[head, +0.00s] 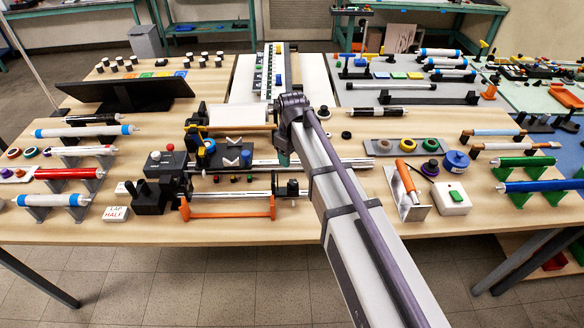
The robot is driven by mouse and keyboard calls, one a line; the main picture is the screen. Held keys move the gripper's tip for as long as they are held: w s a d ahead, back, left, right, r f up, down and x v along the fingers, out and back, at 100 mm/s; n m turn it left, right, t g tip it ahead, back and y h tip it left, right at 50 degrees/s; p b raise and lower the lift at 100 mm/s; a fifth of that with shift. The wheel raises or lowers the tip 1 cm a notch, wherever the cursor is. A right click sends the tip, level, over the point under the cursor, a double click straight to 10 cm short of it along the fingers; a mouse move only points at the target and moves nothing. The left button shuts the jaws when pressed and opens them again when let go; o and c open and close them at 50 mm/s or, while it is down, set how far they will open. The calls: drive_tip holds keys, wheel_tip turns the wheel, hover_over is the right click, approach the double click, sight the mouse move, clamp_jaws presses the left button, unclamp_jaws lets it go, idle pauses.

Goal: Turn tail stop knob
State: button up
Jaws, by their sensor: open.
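A bench machine with a black head block (153,195) stands at the front middle of the wooden table. Bright metal rods (245,194) run right from it. A small black block with an upright post (292,188) sits on the rods near their right end, just left of my arm. It may be the tail stop, but its knob is too small to make out. My arm crosses the picture from the lower right to a dark joint above the machine. My gripper is hidden behind the arm, so its fingertips and jaws do not show.
An orange frame (228,214) lies along the machine's front. A white box with a green button (453,198) and an orange-handled tool (407,180) stand to the right. Colored rollers on stands (70,174) fill the left side. A long ruled rail (267,75) lies behind.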

sight(293, 182)
drive_tip(key=shift+n, duration=0.7)
drive_tip(key=f+b, duration=1.1)
drive_tip(key=shift+s+d+f, duration=0.1)
drive_tip(key=shift+s+d, duration=0.05)
drive_tip(key=shift+d, duration=0.05)
drive_tip(key=shift+c, duration=0.2)
drive_tip(key=c, duration=0.9)
